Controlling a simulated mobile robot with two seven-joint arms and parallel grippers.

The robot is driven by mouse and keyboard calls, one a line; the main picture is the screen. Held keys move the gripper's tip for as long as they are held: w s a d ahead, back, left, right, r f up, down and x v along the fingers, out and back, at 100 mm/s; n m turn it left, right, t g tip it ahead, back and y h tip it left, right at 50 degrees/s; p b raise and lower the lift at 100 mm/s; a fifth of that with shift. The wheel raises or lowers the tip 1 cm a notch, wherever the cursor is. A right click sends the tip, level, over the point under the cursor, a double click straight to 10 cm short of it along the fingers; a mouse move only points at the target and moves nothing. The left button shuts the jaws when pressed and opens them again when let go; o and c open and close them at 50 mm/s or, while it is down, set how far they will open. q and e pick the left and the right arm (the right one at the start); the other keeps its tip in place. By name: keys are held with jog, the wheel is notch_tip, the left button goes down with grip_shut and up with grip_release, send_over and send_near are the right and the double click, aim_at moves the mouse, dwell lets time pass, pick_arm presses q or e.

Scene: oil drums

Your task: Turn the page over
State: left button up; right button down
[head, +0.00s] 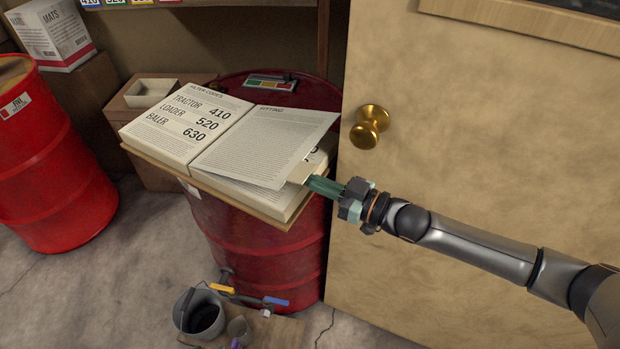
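A thick open book (185,130) lies on a board (155,158) on top of a red drum (265,250). Its left page is headed "FILTER CODES" and lists Tractor 410, Loader 520 and Baler 630. The right-hand page (262,148), headed "FITTING", is lifted at its outer edge, and part of the page beneath shows below it. My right gripper (308,181) reaches in from the right, its tips at the lifted page's lower right corner. The fingers look close together, but whether they pinch the page is too small to tell. My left gripper is out of view.
A door with a brass knob (369,126) stands close on the right, behind my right arm. Another red drum (50,160) stands at left. A grey bucket (199,313) and valves with yellow and blue handles are below. A shelf is above the book.

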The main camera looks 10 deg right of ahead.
jog(key=r, duration=0.1)
jog(key=p, duration=0.1)
jog(key=r+p, duration=0.1)
jog(key=shift+w+a+r, duration=0.3)
jog(key=shift+w+a, duration=0.05)
jog(key=shift+a, duration=0.05)
jog(key=shift+w+a+r+p, duration=0.2)
jog(key=shift+a+r+p, duration=0.05)
jog(key=shift+r, duration=0.3)
jog(key=shift+w+a+r+p, duration=0.2)
jog(key=shift+r, duration=0.3)
jog(key=shift+w+a+r, duration=0.2)
jog(key=shift+a+r, duration=0.05)
jog(key=shift+r, duration=0.35)
jog(key=shift+w+a+r, duration=0.2)
jog(key=shift+a+r, duration=0.05)
jog(key=shift+r, duration=0.3)
jog(key=shift+w+a+r, duration=0.3)
jog(key=shift+a+r, duration=0.05)
jog(key=w+a+r, duration=0.4)
jog(key=a, duration=0.1)
jog(key=shift+w+a, duration=0.15)
jog(key=shift+w, duration=0.15)
jog(key=shift+r, duration=0.1)
